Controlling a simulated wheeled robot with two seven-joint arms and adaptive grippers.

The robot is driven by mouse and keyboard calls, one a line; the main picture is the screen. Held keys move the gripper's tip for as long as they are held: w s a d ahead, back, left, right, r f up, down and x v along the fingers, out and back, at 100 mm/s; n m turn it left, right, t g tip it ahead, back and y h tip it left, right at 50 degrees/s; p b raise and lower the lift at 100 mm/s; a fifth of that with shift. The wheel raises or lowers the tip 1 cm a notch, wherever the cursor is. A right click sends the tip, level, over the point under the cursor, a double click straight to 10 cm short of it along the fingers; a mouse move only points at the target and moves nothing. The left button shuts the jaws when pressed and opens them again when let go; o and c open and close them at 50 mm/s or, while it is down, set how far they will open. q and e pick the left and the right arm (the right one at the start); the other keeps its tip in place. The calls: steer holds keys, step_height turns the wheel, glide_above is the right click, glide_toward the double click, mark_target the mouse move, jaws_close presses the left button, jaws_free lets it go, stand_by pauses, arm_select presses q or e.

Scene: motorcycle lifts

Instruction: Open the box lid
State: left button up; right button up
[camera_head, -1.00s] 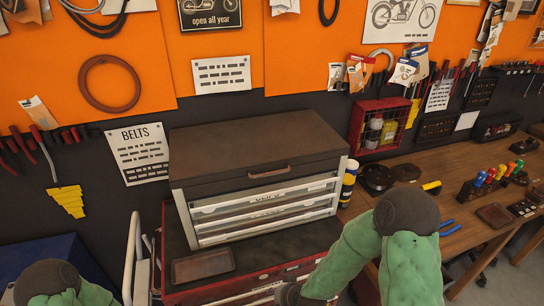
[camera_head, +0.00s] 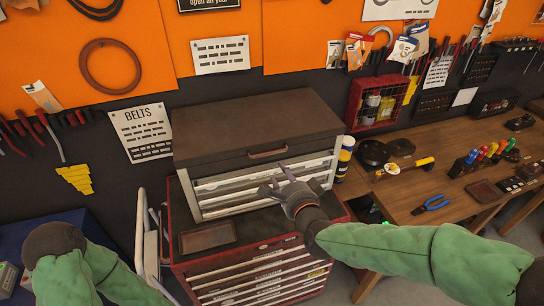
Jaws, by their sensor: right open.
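The box (camera_head: 262,187) is a grey tool chest with drawers, and its dark brown lid (camera_head: 250,118) lies closed on top. A small brown handle (camera_head: 267,152) sits on the lid's front edge. My right gripper (camera_head: 276,181) is open and empty in front of the drawers, a little below the handle. Its fingers point up toward the lid and cover part of the drawer fronts; I see no contact with the handle. My left arm shows at the lower left, but its gripper is not in view.
The box stands on a red tool cabinet (camera_head: 262,277) with a small brown tray (camera_head: 208,236) on its top. A wooden workbench (camera_head: 415,200) with pliers (camera_head: 433,203), a hammer and cans is at the right. A pegboard wall with hung tools stands close behind the box.

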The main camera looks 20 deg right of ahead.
steer(key=x, duration=1)
steer(key=shift+w+p, duration=0.35)
steer(key=shift+p, duration=0.05)
steer(key=shift+r, duration=0.1)
jaws_close()
